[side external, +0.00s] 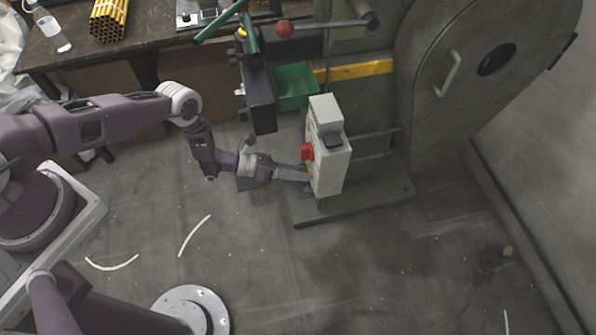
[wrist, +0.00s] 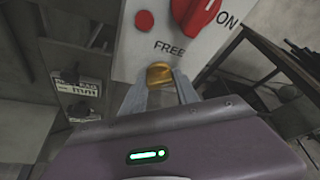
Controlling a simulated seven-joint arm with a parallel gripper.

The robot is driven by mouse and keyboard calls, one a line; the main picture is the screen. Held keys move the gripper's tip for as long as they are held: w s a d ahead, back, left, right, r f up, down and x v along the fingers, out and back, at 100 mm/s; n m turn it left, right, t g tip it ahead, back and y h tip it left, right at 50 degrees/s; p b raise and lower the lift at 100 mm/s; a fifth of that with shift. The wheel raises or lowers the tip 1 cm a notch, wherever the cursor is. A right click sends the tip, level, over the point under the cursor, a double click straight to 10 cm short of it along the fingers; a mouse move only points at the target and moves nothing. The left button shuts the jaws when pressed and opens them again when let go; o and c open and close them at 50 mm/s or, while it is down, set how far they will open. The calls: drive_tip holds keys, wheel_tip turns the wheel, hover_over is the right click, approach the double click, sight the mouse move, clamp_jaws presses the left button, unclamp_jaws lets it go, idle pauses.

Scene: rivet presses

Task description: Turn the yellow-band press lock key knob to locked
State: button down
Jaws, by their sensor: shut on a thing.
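The press with the yellow band (side external: 355,71) stands right of centre in the side external view. A pale control box (side external: 330,160) is mounted at its front; its face also shows in the wrist view (wrist: 205,50). A brass-yellow key knob (wrist: 159,72) sits on that face below the word FREE. My gripper (wrist: 160,82) is shut on this knob, one finger on each side. In the side external view my gripper (side external: 305,176) reaches the left face of the box, and the knob is mostly hidden there. The knob's exact angle is hard to tell.
A large red rotary switch (wrist: 195,10), marked ON, is just above my fingers; it also shows in the side external view (side external: 307,152). A panel with black knobs (wrist: 72,88) is at the left. A green bin (side external: 295,82) and workbench (side external: 120,45) stand behind.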

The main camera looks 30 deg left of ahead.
drive_tip(key=shift+s+d+m+t+y, duration=0.1)
drive_tip(key=shift+m+t+y, duration=0.45)
drive_tip(key=shift+m, duration=0.55)
drive_tip(key=shift+d+m+t+y, duration=0.1)
drive_tip(key=shift+m+t+y, duration=0.25)
drive_tip(key=shift+m+y, duration=0.6)
drive_tip(key=shift+m, duration=0.35)
drive_tip(key=c, duration=0.9)
unclamp_jaws()
drive_tip(key=shift+a, duration=0.1)
drive_tip(key=v, duration=0.7)
